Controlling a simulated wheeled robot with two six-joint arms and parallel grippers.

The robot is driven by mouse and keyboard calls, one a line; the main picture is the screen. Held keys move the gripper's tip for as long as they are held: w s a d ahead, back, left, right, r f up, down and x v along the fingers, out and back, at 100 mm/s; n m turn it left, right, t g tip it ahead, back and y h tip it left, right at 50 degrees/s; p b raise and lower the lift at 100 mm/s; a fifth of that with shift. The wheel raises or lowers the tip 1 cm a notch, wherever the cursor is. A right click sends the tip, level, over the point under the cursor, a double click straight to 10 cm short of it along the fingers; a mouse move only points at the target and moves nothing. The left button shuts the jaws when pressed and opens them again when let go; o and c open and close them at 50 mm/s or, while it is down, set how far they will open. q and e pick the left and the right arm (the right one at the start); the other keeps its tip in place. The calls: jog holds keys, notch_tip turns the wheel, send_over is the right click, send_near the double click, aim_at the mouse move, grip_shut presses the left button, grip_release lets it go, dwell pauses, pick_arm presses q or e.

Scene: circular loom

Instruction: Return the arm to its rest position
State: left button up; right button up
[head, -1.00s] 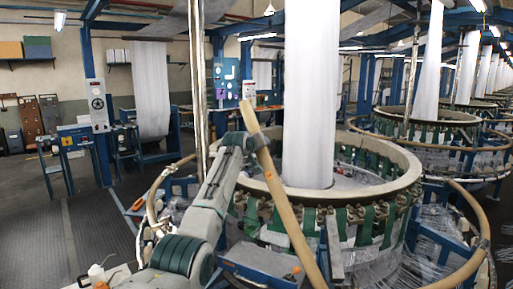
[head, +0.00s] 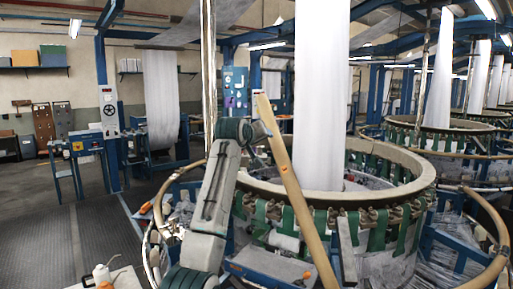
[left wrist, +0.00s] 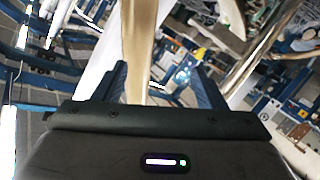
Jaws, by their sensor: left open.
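My left arm (head: 214,195), grey-white with green joints, rises from the bottom of the head view. Its wrist end is beside a slanted tan pole (head: 295,190), and the gripper fingers cannot be made out there. In the left wrist view my left gripper (left wrist: 158,75) has its two dark fingers spread apart. A tan pole (left wrist: 138,45) shows beyond the gap between them; nothing is seen gripped. The circular loom (head: 400,190), with a pale ring and green straps, stands right of the arm. My right gripper is not in view.
A white fabric tube (head: 320,100) hangs into the loom's ring. More looms (head: 450,135) stand at the right. A white bottle (head: 102,275) is at the bottom left. A blue table (head: 80,142) stands at the left, with open dark floor (head: 50,240) before it.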

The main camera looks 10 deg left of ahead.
pick_arm(q)
jog(key=shift+s+r, duration=0.15)
jog(key=shift+s, duration=0.3)
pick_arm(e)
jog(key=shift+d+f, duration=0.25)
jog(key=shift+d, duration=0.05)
